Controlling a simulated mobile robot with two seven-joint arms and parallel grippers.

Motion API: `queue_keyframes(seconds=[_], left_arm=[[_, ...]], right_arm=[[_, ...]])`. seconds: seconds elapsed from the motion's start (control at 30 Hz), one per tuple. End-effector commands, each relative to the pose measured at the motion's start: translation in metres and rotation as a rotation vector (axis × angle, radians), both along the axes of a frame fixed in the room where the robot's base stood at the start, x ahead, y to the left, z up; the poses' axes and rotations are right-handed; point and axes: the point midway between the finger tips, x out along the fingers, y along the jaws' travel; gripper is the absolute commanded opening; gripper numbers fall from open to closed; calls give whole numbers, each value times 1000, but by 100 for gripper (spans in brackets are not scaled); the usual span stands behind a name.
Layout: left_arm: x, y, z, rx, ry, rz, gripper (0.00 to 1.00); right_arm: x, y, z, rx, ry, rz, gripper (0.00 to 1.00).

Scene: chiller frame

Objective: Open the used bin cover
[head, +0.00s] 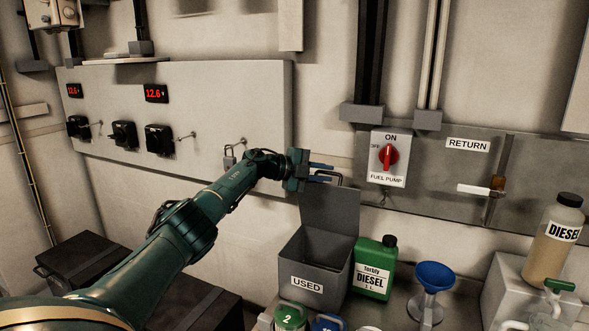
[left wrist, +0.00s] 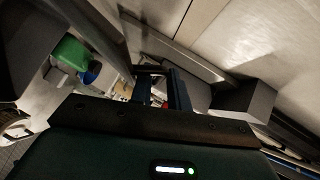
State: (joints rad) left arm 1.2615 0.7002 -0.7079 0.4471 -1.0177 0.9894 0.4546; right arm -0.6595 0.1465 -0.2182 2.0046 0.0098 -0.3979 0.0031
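The grey used bin (head: 308,283) stands on the bench with a white "USED" label on its front. Its cover (head: 330,209) is raised, standing roughly upright at the back of the bin, and the bin's mouth is uncovered. A dark loop handle (head: 341,180) is at the cover's top edge. My left gripper (head: 322,172) is just above the cover's top edge, close to the handle. Its two blue fingers are apart, and they also show in the left wrist view (left wrist: 160,92). Whether a finger touches the handle is unclear. My right gripper is not in view.
A green Tarkly diesel can (head: 374,268) stands right of the bin, then a blue funnel (head: 435,276). A green-topped container (head: 289,317) stands in front. The fuel pump switch (head: 389,157) is on the wall behind. A diesel bottle (head: 556,236) is at far right.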

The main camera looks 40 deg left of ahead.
Motion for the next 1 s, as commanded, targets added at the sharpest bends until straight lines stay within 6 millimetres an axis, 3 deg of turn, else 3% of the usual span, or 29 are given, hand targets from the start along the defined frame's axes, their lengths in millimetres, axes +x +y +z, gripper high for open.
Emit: queue_keyframes(seconds=[0.6, 1.0], left_arm=[[-87, 56, 24, 2, 1, 1, 18], [-97, 62, 29, 1, 2, -1, 18]], right_arm=[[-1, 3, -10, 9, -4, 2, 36], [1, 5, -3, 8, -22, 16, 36]])
